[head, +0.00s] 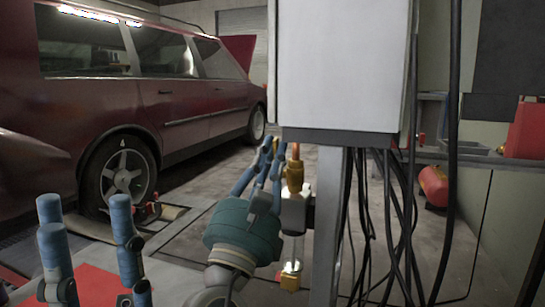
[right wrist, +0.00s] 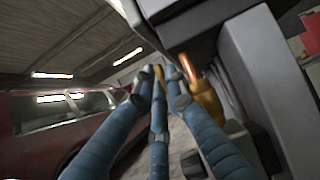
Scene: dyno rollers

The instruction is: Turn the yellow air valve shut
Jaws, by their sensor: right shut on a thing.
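The yellow air valve handle (head: 267,144) shows only as a small patch between the fingertips of my right gripper (head: 264,155). In the right wrist view the yellow handle (right wrist: 158,72) sits between the tips of the blue fingers, which mostly hide it. My right gripper (right wrist: 158,84) is shut on it. A brass fitting (head: 294,172) stands upright just right of the fingers, above a grey block and a clear bowl; it also shows in the right wrist view (right wrist: 207,99). My left gripper (head: 84,215) is at lower left with its blue fingers spread, open and empty.
A grey cabinet (head: 342,65) on a post (head: 329,220) stands close right of my right gripper. Black cables (head: 402,215) hang beside it. A dark red van (head: 150,90) stands at left on the floor. A red tank (head: 433,186) lies at right.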

